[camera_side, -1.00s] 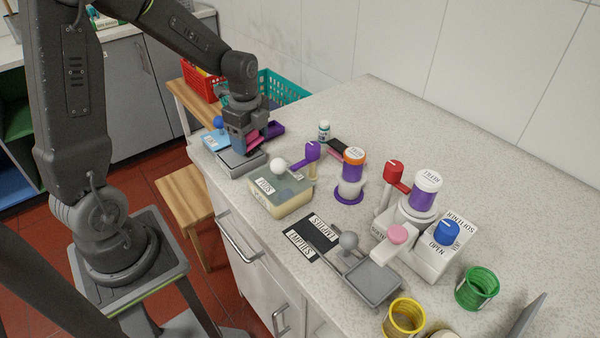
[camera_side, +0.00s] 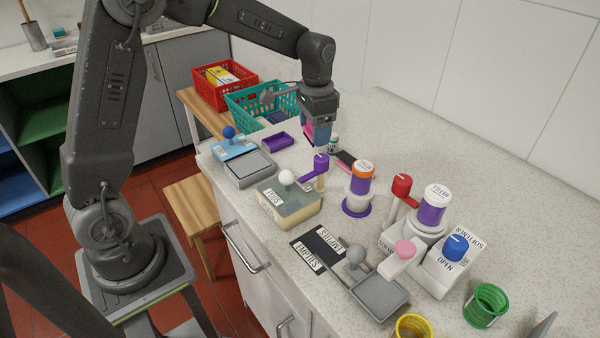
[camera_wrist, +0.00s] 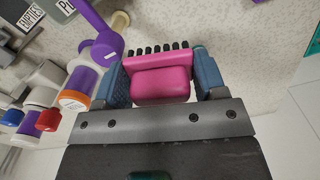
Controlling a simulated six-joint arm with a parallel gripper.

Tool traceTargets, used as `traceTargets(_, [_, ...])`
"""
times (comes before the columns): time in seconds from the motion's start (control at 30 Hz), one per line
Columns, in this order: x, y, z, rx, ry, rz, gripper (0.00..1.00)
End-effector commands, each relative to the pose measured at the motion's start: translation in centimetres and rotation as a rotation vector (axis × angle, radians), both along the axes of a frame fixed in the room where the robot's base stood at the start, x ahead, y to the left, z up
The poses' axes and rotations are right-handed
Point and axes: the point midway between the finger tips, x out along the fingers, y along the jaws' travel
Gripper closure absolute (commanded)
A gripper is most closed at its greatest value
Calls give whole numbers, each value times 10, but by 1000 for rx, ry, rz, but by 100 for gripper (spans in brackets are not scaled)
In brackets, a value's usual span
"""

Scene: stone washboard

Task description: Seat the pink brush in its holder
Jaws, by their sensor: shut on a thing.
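The pink brush (camera_wrist: 160,84) is held between the blue finger pads of my gripper (camera_wrist: 160,76) in the wrist view, with its black bristles showing along the far edge. In the side view my gripper (camera_side: 317,128) hangs above the back of the counter, and a sliver of the pink brush (camera_side: 308,132) shows below the wrist. A small white bottle (camera_side: 333,144) with a teal cap stands beside that piece.
A purple tray (camera_side: 278,142) and a grey scale-like plate (camera_side: 249,168) lie left of my gripper. A purple lever (camera_side: 319,166) and an orange-capped purple bottle (camera_side: 360,180) stand in front. A teal basket (camera_side: 250,104) is behind. The back right counter is clear.

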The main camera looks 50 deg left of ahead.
Motion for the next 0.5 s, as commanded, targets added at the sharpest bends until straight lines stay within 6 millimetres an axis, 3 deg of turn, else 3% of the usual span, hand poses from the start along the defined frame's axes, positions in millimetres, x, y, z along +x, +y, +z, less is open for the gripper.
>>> traceTargets(0.17, [-6,44,7,1,-4,121,65])
traceTargets(0.4, [-43,148,24,1,-2,421,65])
traceTargets(0.5, [-62,181,30,1,-1,530,65])
